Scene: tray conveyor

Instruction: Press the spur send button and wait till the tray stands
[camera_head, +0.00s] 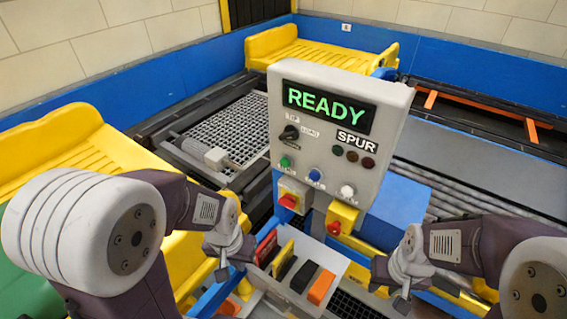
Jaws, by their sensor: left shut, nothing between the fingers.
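A grey control panel (395,100) stands upright in the middle. Its display (328,108) reads READY in green, above a SPUR label (355,141) with dark lamps under it. A green button (285,161), a blue button (315,174) and a white button (347,190) sit in a row lower down; their small labels are too small to read, so I cannot tell which is spur send. My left gripper (232,268) is shut and empty, below and left of the panel. My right gripper (391,287) is below and right of it, its finger gap unclear. Both are apart from the buttons.
A black selector knob (289,132) is on the panel. A grey mesh grid (228,125), roller conveyor (448,190) and yellow chutes (75,150) lie behind.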

